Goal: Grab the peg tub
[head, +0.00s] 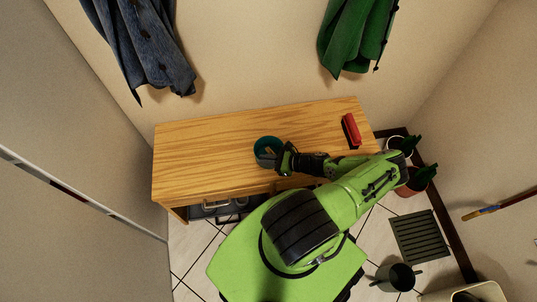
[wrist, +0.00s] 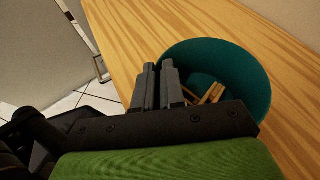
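The peg tub (head: 266,142) is a round teal tub on the wooden table, left of my gripper's body in the head view. In the wrist view the tub (wrist: 245,72) shows its open top, with several wooden pegs (wrist: 208,95) inside. My gripper (wrist: 158,68) is at the tub's near left rim. Its two dark fingers are close together, one outside the tub and one over its inside, with the thin wall running in between. The lower part of the wall and the contact are hidden behind the fingers. The tub looks upright on the table.
The wooden table (head: 205,160) is clear to the left of the tub. A red brush (head: 351,129) lies at its right end. Potted plants (head: 418,180) stand right of the table, with a grey bin (head: 396,277) on the floor. Clothes (head: 150,45) hang on the wall behind.

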